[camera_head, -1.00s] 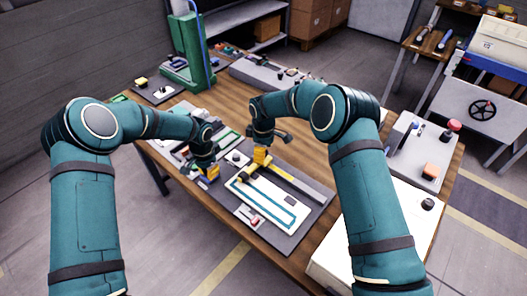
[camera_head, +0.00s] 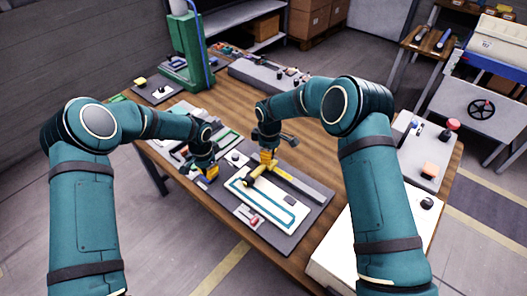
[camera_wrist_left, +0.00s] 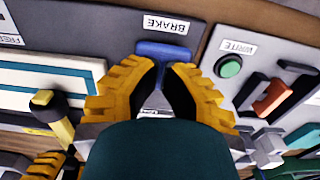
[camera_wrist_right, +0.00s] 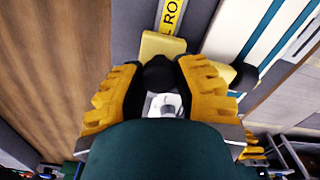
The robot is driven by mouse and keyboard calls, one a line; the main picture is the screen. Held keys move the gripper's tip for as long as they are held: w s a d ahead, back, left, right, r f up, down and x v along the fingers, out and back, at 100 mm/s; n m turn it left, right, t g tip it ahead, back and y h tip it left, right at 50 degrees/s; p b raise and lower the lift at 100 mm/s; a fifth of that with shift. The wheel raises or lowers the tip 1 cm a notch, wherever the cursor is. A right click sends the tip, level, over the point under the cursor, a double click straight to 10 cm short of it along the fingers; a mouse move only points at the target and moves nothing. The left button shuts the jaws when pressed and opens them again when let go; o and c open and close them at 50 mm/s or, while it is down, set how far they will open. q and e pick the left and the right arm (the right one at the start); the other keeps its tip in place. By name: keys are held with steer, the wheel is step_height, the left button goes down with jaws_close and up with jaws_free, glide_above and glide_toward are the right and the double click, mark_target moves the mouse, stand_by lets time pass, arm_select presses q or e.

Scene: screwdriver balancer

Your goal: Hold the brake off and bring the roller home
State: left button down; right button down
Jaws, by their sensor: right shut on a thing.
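Contact with the lever is hard to make out. In the head view this gripper (camera_head: 210,176) is at the left end of the dark board. My right gripper (camera_wrist_right: 157,85) is shut on the black knob (camera_wrist_right: 157,70) of a yellow carriage (camera_wrist_right: 160,45) on the labelled rail. A yellow arm with a dark end, seemingly the roller (camera_wrist_left: 43,98), reaches over the white panel (camera_head: 285,228).
The white panel carries a teal track. A green button (camera_wrist_left: 230,66) and an orange-handled device (camera_wrist_left: 270,97) are beside the brake. A green press (camera_head: 195,55) and a grey control box (camera_head: 418,150) stand farther off. Bare wooden table (camera_head: 325,155) shows behind the rail.

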arm_select(q)
steer(key=shift+s+f, duration=0.1)
arm_select(e)
steer(key=s+d, duration=1.3)
steer(key=shift+s+d+f, duration=0.1)
steer(key=shift+s+d, duration=0.1)
steer(key=shift+s, duration=0.1)
arm_select(q)
steer(key=shift+a, duration=0.15)
arm_select(e)
steer(key=shift+s+d+f, duration=0.1)
steer(key=shift+s+d, duration=0.2)
steer(key=shift+s, duration=0.05)
steer(key=c, duration=0.6)
jaws_free()
steer(key=shift+s+d, duration=0.1)
steer(key=shift+w+r, duration=0.25)
steer(key=shift+r, duration=0.4)
step_height(320, 180, up, 11)
steer(key=shift+s, duration=0.15)
